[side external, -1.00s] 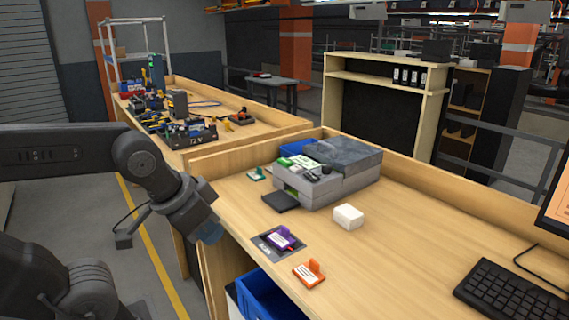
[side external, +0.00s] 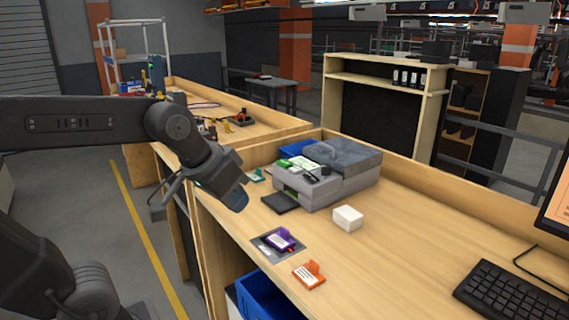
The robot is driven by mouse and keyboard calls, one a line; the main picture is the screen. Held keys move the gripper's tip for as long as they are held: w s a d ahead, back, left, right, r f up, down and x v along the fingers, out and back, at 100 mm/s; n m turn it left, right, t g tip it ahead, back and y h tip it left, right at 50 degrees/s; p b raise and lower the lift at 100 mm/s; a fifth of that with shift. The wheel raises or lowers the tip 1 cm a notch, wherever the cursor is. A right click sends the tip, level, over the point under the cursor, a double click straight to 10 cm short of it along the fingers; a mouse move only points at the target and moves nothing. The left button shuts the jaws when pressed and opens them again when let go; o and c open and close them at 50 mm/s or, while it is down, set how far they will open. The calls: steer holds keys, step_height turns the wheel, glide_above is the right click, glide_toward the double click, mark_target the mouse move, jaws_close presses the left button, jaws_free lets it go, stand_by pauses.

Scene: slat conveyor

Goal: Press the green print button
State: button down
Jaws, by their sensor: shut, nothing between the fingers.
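A grey printer (side external: 345,186) stands on the wooden bench. Its top panel has a small green patch (side external: 285,163) at the left beside a white label; I cannot tell for sure that this is the print button. My gripper (side external: 236,201) is shut and empty, tilted down over the bench's left edge. It is to the left of the printer and apart from it. The fingertips show only as a dark bluish end.
A black pad (side external: 279,203) lies before the printer. A purple-tagged item (side external: 281,240), an orange-tagged item (side external: 309,274), a green-tagged item (side external: 255,176) and a white block (side external: 348,218) lie nearby. A keyboard (side external: 512,296) is at the right.

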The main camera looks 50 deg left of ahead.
steer(key=w+a+r+n+t, duration=0.1)
steer(key=w+a+r, duration=0.1)
steer(key=w, duration=0.3)
steer(key=w+a+r+n, duration=0.2)
steer(key=w+a, duration=0.1)
steer(key=w, duration=0.3)
steer(key=n+t+y, duration=0.2)
steer(key=n, duration=0.5)
glide_above(283, 162)
step_height(283, 162, down, 2)
steer(key=shift+a, duration=0.15)
steer(key=shift+f, duration=4.4)
steer(key=shift+f, duration=0.15)
steer(key=shift+f, duration=0.3)
